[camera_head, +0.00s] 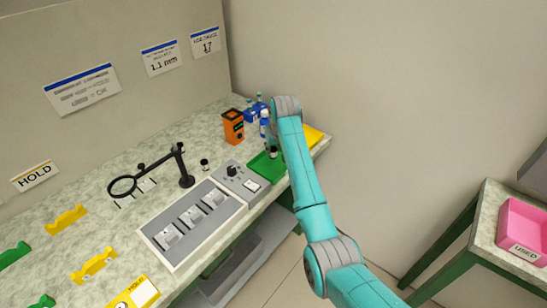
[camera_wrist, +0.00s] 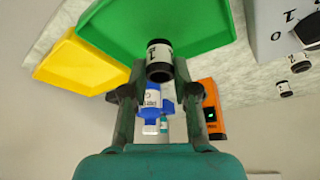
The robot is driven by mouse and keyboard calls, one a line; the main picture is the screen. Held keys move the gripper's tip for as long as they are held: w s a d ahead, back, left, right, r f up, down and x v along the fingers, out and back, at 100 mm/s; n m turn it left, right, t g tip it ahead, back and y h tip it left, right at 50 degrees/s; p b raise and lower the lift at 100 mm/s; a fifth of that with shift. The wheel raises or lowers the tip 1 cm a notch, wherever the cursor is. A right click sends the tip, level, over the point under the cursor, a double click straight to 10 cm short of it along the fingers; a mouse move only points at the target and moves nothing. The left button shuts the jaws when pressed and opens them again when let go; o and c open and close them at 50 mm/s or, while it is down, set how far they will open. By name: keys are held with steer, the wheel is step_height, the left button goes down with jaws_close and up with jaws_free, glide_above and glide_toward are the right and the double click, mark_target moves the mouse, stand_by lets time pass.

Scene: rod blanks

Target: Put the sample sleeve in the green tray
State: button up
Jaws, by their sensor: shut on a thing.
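The sample sleeve (camera_wrist: 158,50) is a short black cylinder with a white label band, held between the fingertips of my gripper (camera_wrist: 159,76) in the wrist view. The green tray (camera_wrist: 112,30) lies behind the sleeve there, and the sleeve overlaps its near edge. In the head view the green tray (camera_head: 262,168) is at the bench's right end, and the small dark sleeve (camera_head: 273,152) shows over it. I cannot tell whether the sleeve touches the tray. My arm hides most of the gripper in the head view.
A yellow tray (camera_head: 313,136) is beside the green one, behind my arm. An orange device (camera_head: 233,127) and blue-labelled bottles (camera_head: 264,117) stand at the back. A grey control box (camera_head: 240,182) is left of the tray. Another small black cylinder (camera_head: 204,164) stands near the magnifier (camera_head: 150,174).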

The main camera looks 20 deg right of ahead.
mark_target(275, 153)
step_height(275, 153, down, 4)
steer(key=shift+f, duration=0.1)
steer(key=shift+f, duration=0.1)
steer(key=o, duration=0.8)
steer(key=v, duration=1.2)
steer(key=shift+r, duration=0.25)
